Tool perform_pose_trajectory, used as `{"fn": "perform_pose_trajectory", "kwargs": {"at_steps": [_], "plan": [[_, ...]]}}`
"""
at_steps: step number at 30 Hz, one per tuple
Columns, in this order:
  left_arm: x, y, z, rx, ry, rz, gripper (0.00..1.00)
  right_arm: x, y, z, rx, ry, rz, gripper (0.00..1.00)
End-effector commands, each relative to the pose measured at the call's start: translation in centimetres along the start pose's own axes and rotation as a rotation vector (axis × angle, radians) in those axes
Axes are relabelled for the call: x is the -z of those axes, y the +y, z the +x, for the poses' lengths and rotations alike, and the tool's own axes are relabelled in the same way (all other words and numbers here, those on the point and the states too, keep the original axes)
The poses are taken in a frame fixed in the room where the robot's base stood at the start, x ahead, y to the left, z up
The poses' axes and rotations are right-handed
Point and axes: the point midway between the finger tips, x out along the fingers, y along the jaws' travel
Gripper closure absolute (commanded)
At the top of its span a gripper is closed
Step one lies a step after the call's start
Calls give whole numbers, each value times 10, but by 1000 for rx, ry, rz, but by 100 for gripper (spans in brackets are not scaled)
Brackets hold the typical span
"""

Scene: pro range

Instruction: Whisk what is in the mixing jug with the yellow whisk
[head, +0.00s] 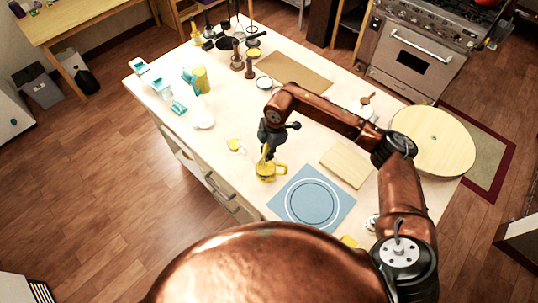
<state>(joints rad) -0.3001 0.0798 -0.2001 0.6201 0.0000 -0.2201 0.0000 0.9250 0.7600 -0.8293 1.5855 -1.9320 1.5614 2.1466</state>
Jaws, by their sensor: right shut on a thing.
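The mixing jug (267,174) is yellow and stands on the island counter left of a blue mat. My right gripper (269,150) is directly above it, pointing down, and is shut on the yellow whisk (265,155). The whisk's lower end is hidden at the jug, so I cannot tell how deep it sits. The jug's contents are too small to make out. My left gripper is not in view.
The blue mat (338,196) with a white ring and a wooden board (346,166) lie right of the jug. A small yellow-and-white item (236,146) lies to its left. A round wooden board (455,150) is at the right. Bottles and utensils crowd the far end.

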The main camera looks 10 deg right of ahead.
Motion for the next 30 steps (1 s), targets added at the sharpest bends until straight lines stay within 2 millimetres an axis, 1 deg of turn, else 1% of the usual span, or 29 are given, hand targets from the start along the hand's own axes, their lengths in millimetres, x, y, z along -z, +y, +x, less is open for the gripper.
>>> {"fn": "perform_pose_trajectory", "kwargs": {"at_steps": [11,23,30], "plan": [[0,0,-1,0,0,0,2,1,-1,0,0,0,-1,100],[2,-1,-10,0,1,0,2,16,-16,-1,0,-1,0,100],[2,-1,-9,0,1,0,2,9,-18,-1,0,-1,1,100]]}}
